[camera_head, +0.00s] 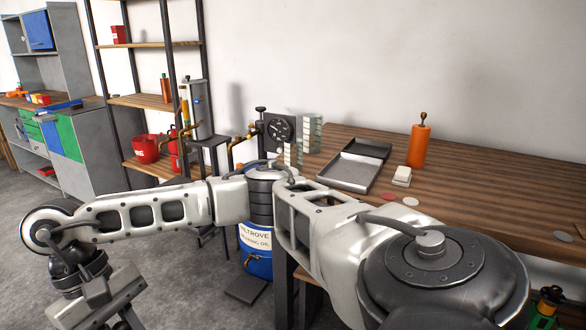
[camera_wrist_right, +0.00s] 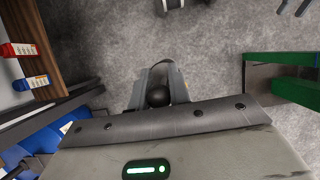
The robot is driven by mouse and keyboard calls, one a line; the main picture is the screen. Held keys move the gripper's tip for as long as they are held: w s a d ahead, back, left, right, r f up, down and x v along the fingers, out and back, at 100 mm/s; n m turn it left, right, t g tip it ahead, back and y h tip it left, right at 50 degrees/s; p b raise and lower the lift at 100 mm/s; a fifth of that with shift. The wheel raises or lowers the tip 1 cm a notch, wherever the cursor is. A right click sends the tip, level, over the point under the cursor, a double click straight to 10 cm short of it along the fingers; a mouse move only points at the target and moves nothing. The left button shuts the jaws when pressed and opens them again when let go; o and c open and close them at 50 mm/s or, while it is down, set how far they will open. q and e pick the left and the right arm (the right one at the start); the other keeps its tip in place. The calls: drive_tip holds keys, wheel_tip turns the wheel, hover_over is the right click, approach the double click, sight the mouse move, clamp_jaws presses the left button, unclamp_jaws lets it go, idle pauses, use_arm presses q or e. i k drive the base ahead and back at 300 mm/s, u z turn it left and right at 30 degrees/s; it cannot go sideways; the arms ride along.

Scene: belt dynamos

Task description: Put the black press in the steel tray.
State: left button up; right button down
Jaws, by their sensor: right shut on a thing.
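The steel tray (camera_head: 340,178) lies on the wooden table, right of centre in the head view. It is shallow and empty, with a darker section behind it. My right arm reaches across the head view to the lower left, far from the tray. In the right wrist view my right gripper (camera_wrist_right: 158,84) is shut on a dark thing with a round black knob (camera_wrist_right: 158,96), which I take to be the black press. Most of it is hidden by the gripper body. My left gripper is in neither view.
A blue drum (camera_head: 257,262) stands before the table's left end. On the table are a black gauge (camera_head: 281,130), stacked pale blocks (camera_head: 311,133), an orange bottle (camera_head: 419,145) and a small white block (camera_head: 402,175). The table's right side is mostly clear.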

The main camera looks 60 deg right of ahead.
sight(353, 174)
drive_tip(key=z, duration=0.45)
drive_tip(key=i, duration=0.9)
drive_tip(key=z, duration=1.45)
drive_tip(key=i, duration=0.7)
drive_tip(key=z, duration=0.65)
